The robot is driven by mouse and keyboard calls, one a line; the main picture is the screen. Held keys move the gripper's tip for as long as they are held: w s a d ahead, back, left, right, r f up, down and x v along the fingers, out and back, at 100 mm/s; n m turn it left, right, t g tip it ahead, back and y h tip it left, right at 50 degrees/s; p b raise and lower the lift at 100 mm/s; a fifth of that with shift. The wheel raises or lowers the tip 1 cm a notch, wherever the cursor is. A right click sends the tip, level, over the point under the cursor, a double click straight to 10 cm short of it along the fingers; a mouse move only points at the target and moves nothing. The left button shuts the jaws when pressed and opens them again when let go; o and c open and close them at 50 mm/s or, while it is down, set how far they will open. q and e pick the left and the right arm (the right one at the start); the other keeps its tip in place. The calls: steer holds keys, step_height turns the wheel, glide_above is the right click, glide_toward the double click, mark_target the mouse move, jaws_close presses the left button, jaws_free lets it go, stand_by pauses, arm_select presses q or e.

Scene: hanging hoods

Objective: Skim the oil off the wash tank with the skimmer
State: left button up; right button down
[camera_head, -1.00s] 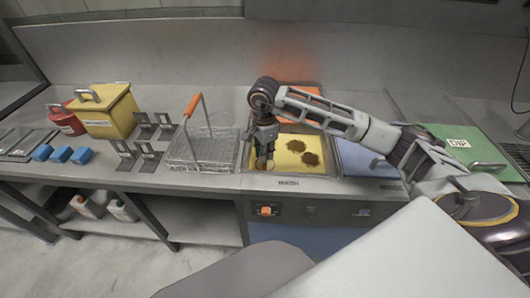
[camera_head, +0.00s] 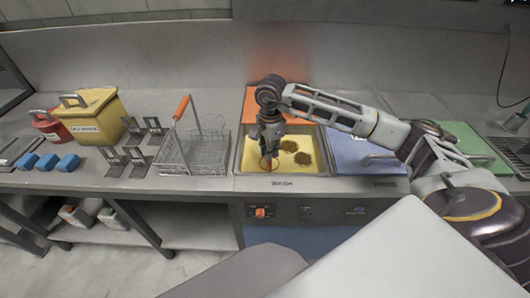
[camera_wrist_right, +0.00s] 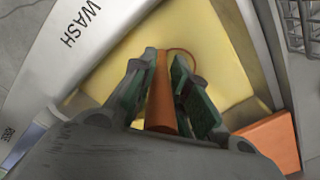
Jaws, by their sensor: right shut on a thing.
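The wash tank (camera_head: 316,178) is set in the counter and holds yellow liquid (camera_head: 249,158). Two brown oil patches (camera_head: 289,146) (camera_head: 304,159) float close together around the tank's middle. My right gripper (camera_head: 269,147) is over the left part of the tank, left of the patches. It is shut on the skimmer's orange handle (camera_wrist_right: 162,95). The skimmer's thin ring (camera_head: 265,165) shows below the gripper, at or just above the liquid; I cannot tell which. The ring also shows in the right wrist view (camera_wrist_right: 187,52), where no oil patch is visible. My left gripper is out of view.
A wire basket (camera_head: 205,155) with an orange-topped handle stands left of the tank. An orange lid or panel (camera_head: 251,104) lies behind it. A blue cover (camera_head: 350,152) and a green cover (camera_head: 468,140) lie to the right. A yellow bin (camera_head: 97,112), a red can and blue blocks stand farther left.

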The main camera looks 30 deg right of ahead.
steer(key=s+d+b, duration=0.2)
steer(key=d, duration=0.6)
steer(key=shift+s+d, duration=0.15)
steer(key=shift+d, duration=0.25)
stand_by(0.6)
steer(key=shift+d, duration=0.1)
steer(key=shift+s+d+b, duration=0.55)
steer(key=shift+s+d, duration=0.05)
steer(key=shift+d, duration=0.3)
steer(key=shift+s+d+b, duration=0.5)
steer(key=shift+s+d, duration=0.05)
steer(key=shift+d, duration=0.3)
steer(key=shift+w, duration=0.15)
steer(key=w+p, duration=0.1)
steer(key=w, duration=0.5)
steer(key=shift+a, duration=0.3)
steer(key=shift+w+a+p, duration=0.1)
steer(key=shift+a+p, duration=0.05)
steer(key=shift+p, duration=0.15)
steer(key=shift+w+a+p, duration=0.25)
steer(key=shift+w+a, duration=0.3)
steer(key=shift+a, duration=0.35)
steer(key=shift+w+a+p, duration=0.2)
steer(key=shift+w+a, duration=0.35)
steer(key=shift+a, duration=0.3)
steer(key=shift+s, duration=0.1)
